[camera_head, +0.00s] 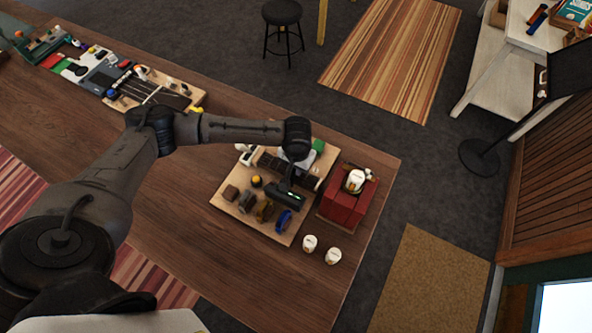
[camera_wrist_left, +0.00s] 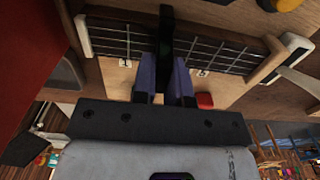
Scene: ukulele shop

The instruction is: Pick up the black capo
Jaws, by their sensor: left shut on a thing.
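My left gripper (camera_head: 289,187) is over the wooden display board (camera_head: 222,205) at the table's right end. In the left wrist view its two bluish fingers (camera_wrist_left: 166,78) are shut on the black capo (camera_wrist_left: 166,32), which shows as a narrow dark upright piece between them. The capo crosses in front of a fretted neck piece (camera_wrist_left: 110,36); I cannot tell whether it touches it. In the head view the gripper and wrist hide most of the capo. My right gripper is not in view.
Two white cups (camera_head: 309,243) (camera_head: 333,256) stand in front. The table's middle is mostly clear.

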